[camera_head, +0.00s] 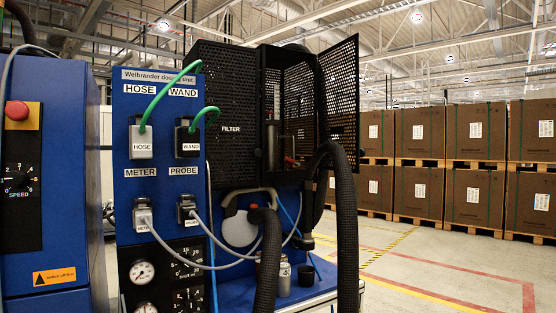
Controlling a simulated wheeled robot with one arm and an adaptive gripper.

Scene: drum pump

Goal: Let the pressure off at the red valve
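The blue dosing unit (160,75) stands in the middle of the view. At its right is a black perforated cage (228,90) marked FILTER, with a perforated door (338,95) swung open. Inside the opening stands a dark upright cylinder (272,145). A small red part (290,160) shows low beside it; it may be the red valve, but it is too small and dark to tell its position. A round white-faced gauge (142,272) sits on the lower front panel; its reading is unclear. My gripper is not in view.
Thick black hoses (346,220) hang in front of the cage's right side and lower front. Green cables (165,92) and grey cables run from labelled sockets. A red button (17,110) is at the left. Stacked cartons (475,135) stand behind; the floor (440,262) at right is clear.

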